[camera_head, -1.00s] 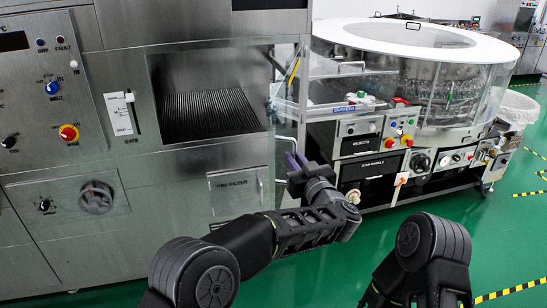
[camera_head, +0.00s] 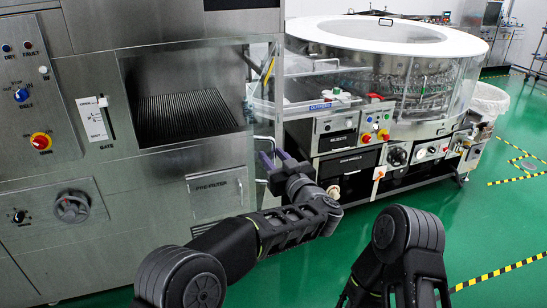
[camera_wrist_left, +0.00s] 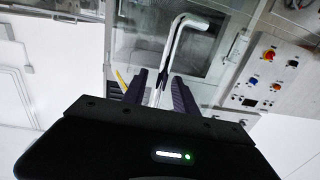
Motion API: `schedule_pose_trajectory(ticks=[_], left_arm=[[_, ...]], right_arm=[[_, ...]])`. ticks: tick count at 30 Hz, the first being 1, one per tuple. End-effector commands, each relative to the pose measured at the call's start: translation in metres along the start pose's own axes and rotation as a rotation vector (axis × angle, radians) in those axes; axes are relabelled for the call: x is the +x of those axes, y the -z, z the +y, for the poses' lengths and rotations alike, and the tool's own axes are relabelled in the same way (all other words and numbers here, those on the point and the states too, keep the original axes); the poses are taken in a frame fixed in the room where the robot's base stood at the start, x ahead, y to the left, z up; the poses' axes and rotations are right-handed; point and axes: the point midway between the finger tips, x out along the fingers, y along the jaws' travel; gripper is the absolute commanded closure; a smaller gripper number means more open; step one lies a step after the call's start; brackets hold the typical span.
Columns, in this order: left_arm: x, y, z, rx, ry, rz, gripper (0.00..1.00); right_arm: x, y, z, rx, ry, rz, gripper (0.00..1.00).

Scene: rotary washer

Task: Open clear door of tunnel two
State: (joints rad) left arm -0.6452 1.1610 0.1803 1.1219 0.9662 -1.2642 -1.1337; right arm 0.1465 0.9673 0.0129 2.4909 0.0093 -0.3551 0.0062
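My left gripper (camera_head: 270,160), with purple-tinted fingers, is at the right end of the steel machine, by a thin bent metal handle (camera_head: 262,142) below a clear panel (camera_head: 264,112). In the left wrist view the bent handle (camera_wrist_left: 185,32) runs down between the two fingers of the left gripper (camera_wrist_left: 160,85). The fingers stand apart with gaps beside the handle; whether one touches it I cannot tell. The tunnel opening (camera_head: 185,100) with its dark ribbed belt is left of the gripper. My right arm shows at the lower right; its gripper is out of view.
A rotary machine (camera_head: 385,75) with a white ring top and control boxes (camera_head: 350,137) stands just right of the left gripper. The pre-filter panel (camera_head: 215,190) is below left. Green floor (camera_head: 490,235) is open at right, with yellow-black tape.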

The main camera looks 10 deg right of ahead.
Motion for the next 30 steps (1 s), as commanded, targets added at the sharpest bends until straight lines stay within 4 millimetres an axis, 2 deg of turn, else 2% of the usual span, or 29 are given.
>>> schedule_pose_trajectory(ticks=[7,19,30], left_arm=[[-0.011,-0.002,0.001,-0.001,-0.002,0.0,0.66],[-0.071,-0.001,0.001,0.0,-0.002,0.001,0.66],[-0.078,0.0,0.0,0.0,0.0,0.0,0.67]], right_arm=[[0.005,0.001,0.002,-0.001,0.001,0.001,0.64],[0.022,0.003,0.006,-0.005,0.008,0.007,0.64],[0.022,0.003,0.006,-0.006,0.008,0.007,0.64]])
